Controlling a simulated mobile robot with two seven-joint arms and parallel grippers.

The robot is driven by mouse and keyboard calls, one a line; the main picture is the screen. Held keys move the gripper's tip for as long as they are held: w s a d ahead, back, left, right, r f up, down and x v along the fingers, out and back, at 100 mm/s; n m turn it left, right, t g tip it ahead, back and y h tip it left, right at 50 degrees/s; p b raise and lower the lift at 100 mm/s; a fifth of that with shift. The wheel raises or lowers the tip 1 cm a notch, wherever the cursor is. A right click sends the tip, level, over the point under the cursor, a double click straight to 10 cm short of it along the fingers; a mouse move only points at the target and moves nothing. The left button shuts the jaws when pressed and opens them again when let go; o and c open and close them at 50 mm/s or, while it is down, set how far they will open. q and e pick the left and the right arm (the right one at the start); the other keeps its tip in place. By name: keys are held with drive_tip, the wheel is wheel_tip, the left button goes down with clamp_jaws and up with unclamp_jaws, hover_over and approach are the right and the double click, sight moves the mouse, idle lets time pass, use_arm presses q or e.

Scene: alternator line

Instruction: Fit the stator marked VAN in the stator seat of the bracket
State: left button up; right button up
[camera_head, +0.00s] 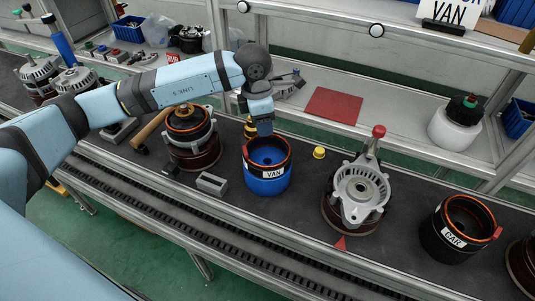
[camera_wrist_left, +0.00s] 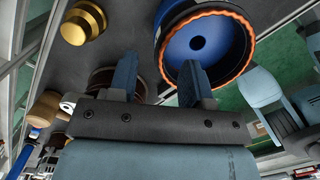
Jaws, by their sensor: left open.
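The stator marked VAN (camera_head: 268,184), a blue cup with an orange winding ring at its rim, stands upright on the dark conveyor; it also shows in the left wrist view (camera_wrist_left: 205,40). My left gripper (camera_head: 262,128) is open and empty, pointing down at the far side of its rim. In the left wrist view the open fingers (camera_wrist_left: 158,80) are spread, one overlapping the stator's rim and the other outside it; contact cannot be told. The pale metal bracket (camera_head: 360,193) stands to the right on a round brown base, its seat facing up and empty. My right gripper is not in view.
A black stator marked CAR (camera_head: 456,240) stands right of the bracket. A red-knobbed post (camera_head: 377,140) rises behind the bracket. A grey block (camera_head: 211,184) and an assembled unit (camera_head: 190,145) are left of the VAN stator. A brass knob (camera_head: 319,153) lies between stator and bracket.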

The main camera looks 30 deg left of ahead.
use_arm(q)
wheel_tip(320, 180, down, 4)
drive_tip(key=shift+s+d+f, duration=0.1)
drive_tip(key=shift+d+f, duration=0.05)
drive_tip(key=shift+f, duration=0.05)
clamp_jaws()
drive_tip(key=shift+r, duration=0.2)
idle(1.2)
